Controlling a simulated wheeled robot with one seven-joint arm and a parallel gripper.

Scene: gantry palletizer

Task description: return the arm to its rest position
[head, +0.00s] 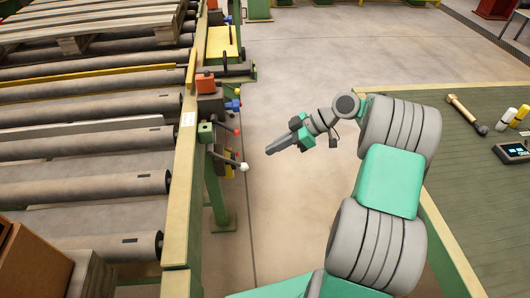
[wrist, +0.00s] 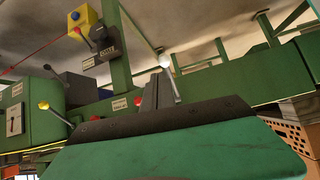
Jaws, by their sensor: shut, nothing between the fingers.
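My gripper (head: 277,147) is at the end of my green and grey arm, over the bare floor between the conveyor and the green-topped table. Its fingers are together, empty, and point left toward the conveyor frame. A lever with a white knob (head: 244,167) sticks out from that frame, just left of and below the fingertips in the head view, with a small gap seen between them. In the wrist view the closed fingers (wrist: 158,93) stand up at the middle, and the white knob (wrist: 165,60) shows just past their tips; depth there is hard to judge.
The roller conveyor (head: 85,190) fills the left, with several coloured levers and boxes (head: 210,105) on its frame. The green-topped table (head: 470,165) at right holds a hammer (head: 466,113) and a small device (head: 511,152). The floor (head: 295,70) ahead is clear.

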